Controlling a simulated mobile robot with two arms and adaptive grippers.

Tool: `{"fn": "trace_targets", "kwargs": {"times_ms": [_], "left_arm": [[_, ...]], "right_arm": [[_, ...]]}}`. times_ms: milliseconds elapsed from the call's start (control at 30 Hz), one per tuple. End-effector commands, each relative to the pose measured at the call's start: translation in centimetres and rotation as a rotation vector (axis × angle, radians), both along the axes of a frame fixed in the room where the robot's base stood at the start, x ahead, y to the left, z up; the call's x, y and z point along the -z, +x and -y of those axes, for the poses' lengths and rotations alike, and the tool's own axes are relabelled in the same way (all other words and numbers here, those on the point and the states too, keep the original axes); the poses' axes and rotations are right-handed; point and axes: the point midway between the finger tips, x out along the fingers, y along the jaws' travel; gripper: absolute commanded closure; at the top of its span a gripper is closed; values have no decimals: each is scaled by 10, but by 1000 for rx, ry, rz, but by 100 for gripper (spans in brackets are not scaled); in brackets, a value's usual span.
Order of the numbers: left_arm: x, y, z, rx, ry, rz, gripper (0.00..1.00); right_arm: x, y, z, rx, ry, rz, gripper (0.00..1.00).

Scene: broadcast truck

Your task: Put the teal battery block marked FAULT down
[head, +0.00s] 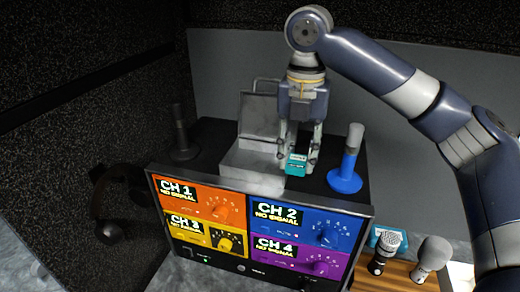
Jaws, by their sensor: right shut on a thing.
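The teal battery block (296,167) is between the fingers of my right gripper (297,160), which points down and is shut on it. A pale label shows on the block, but the print is too small to read. The block is over the top of the black channel unit, just right of a silver box (250,178) with a raised lid. I cannot tell whether the block touches the surface under it. My left gripper is not in view.
A blue stand (348,178) with a grey top is close on the right of the gripper. A dark stand (182,145) is at the left. The unit's front has four coloured channel panels (260,226). Two microphones (386,248) and another teal item (374,238) are at lower right.

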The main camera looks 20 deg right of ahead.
Motion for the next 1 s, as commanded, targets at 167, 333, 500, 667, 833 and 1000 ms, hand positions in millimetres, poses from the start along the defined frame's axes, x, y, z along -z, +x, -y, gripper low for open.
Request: {"fn": "trace_targets", "kwargs": {"times_ms": [167, 333, 500, 667, 833, 1000], "left_arm": [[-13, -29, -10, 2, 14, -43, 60], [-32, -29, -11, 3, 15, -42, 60], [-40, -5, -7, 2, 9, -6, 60], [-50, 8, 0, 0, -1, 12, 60], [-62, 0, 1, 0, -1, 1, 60], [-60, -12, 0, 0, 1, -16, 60]], "right_arm": [[2, 39, -26, -1, 2, -5, 84], [2, 70, -44, 1, -1, -3, 84], [7, 85, -54, 0, -1, -1, 84], [17, 87, -54, 1, -3, -3, 84], [38, 87, -54, 1, -2, -3, 84], [45, 87, -55, 1, 0, 0, 84]]}}
